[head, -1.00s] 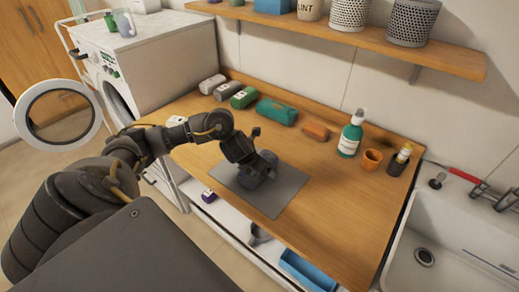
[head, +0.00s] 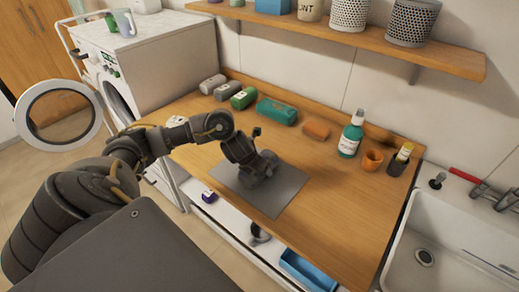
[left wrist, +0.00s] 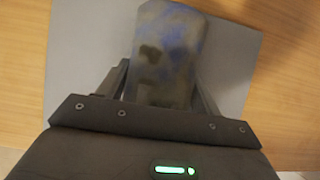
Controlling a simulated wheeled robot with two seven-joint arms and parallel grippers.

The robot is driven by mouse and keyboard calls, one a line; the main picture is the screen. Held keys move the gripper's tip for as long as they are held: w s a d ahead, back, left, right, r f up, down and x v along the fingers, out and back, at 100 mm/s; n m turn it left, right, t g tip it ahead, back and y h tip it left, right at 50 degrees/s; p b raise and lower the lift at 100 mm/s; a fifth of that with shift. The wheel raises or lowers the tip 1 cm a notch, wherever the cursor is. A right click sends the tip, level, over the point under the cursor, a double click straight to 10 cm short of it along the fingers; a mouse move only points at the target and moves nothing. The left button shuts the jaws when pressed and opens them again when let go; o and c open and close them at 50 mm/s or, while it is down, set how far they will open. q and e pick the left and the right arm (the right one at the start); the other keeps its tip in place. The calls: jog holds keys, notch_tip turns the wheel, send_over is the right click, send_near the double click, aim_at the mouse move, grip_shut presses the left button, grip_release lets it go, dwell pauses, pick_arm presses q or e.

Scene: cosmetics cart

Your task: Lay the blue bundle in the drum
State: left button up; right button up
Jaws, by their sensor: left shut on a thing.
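My left gripper (head: 262,170) is over the grey mat (head: 285,194) on the wooden counter. In the left wrist view its two fingers (left wrist: 160,85) are on either side of the blue bundle (left wrist: 168,45), shut on it. The bundle looks dull blue with dark patches and lies over the mat; I cannot tell whether it still touches it. In the head view the gripper mostly hides the bundle. The washing machine at the left has its round door (head: 60,115) swung open; the drum opening (head: 118,103) shows only as a dark sliver. My right gripper is not in view.
A teal bottle (head: 350,138), orange cup (head: 372,160) and dark holder (head: 398,162) stand right, before the sink (head: 450,225). A shelf (head: 350,38) overhangs the back.

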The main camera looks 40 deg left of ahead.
pick_arm(q)
notch_tip(320, 180, up, 3)
jog(key=shift+w+r+p, duration=0.1)
jog(key=shift+p, duration=0.2)
jog(key=s+d+r+p, duration=0.1)
jog(key=r, duration=0.1)
jog(key=s+r+p, duration=0.1)
jog(key=r, duration=0.1)
jog(key=s+d+r+p, duration=0.1)
jog(key=r+p, duration=0.1)
jog(key=shift+s+d+r, duration=0.2)
jog(key=shift+s+d, duration=0.1)
jog(key=s+d+r+p, duration=0.3)
jog(key=s+d+p, duration=0.2)
jog(key=s+p, duration=0.1)
jog(key=shift+s+d, duration=0.3)
jog(key=shift+s, duration=0.55)
jog(key=shift+s+r, duration=0.1)
jog(key=shift+s, duration=0.05)
